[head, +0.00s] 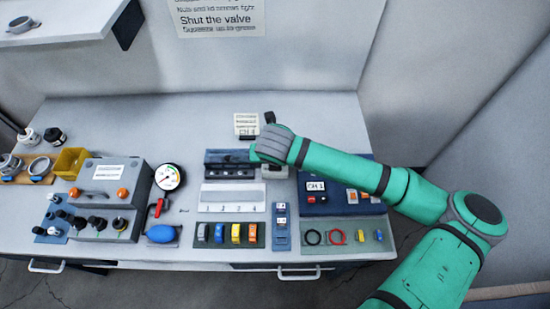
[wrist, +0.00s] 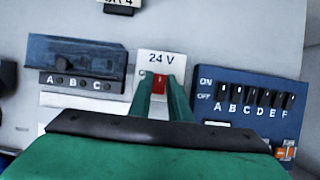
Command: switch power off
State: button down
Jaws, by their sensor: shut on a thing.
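A white block marked 24 V (wrist: 160,58) stands upright in the middle of the wrist view. A red switch (wrist: 160,80) shows on it, between my fingertips. My gripper (wrist: 161,88) is shut on this red switch. The fingers hide the switch's sides and lower part, so I cannot tell its position. In the head view my arm reaches in from the right, and the wrist covers most of the block (head: 275,173).
A dark box marked A B C (wrist: 75,58) is close on the left. A blue panel with several switches A to F (wrist: 250,95) is close on the right. A gauge (head: 168,177) and grey control box (head: 112,178) stand further left.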

jog(key=c, duration=1.6)
grip_release()
jog(key=shift+c, duration=0.2)
jog(key=v, duration=1)
jog(key=shift+s+r, duration=0.2)
jog(key=shift+r, duration=0.15)
